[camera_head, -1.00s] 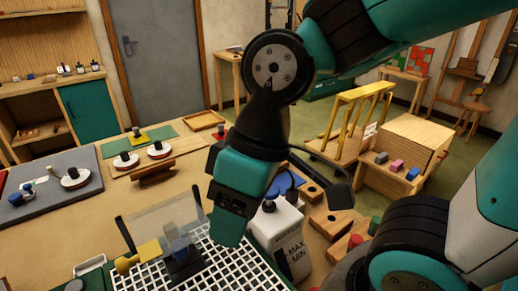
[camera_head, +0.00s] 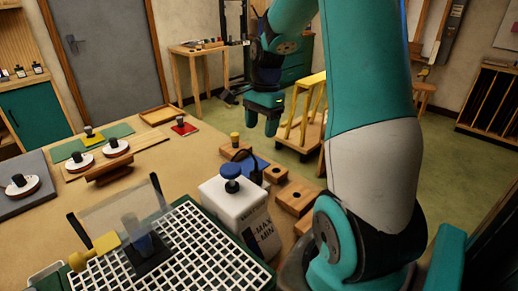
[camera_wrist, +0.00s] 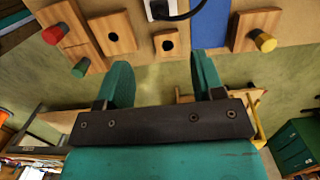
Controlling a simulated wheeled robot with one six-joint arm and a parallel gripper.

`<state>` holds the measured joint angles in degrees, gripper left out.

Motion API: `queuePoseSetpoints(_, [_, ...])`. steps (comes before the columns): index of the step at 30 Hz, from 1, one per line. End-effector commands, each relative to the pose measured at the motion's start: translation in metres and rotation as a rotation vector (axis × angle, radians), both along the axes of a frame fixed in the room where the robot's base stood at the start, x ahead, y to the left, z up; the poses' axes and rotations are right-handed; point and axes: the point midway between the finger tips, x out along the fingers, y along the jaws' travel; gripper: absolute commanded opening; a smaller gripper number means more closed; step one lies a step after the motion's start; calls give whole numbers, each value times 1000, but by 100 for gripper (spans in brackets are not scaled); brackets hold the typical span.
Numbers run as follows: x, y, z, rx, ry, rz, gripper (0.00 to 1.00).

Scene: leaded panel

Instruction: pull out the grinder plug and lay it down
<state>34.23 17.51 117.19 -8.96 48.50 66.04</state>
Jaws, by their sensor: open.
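A black plug-like piece with a dark cord (camera_head: 256,172) stands beside the blue mat, behind the white tank; I take it for the grinder plug. In the wrist view, a black piece with white edges and a cord (camera_wrist: 162,8) is cut off by the top edge, so its seat is hidden. The grinder (camera_head: 148,252) stands on the white grid at the front. My gripper (camera_head: 260,122) is raised beyond the table's far edge, apart from the plug. In the wrist view its fingers (camera_wrist: 162,74) are spread, with nothing between them.
The white tank (camera_head: 236,208) with a blue knob stands close in front of the plug. Wooden blocks (camera_head: 296,197) with holes line the table edge, and red (camera_wrist: 55,33), green (camera_wrist: 80,68) and yellow (camera_wrist: 264,42) pegs stand there. A yellow-railed rack (camera_head: 305,120) stands on the floor beyond.

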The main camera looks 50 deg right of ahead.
Motion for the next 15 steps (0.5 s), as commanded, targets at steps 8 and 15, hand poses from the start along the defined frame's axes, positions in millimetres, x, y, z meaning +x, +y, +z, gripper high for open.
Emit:
queuePoseSetpoints(8, [-1,8,-50,3,6,5,62])
queuePoseSetpoints(15, [0,15,-101,3,5,8,62])
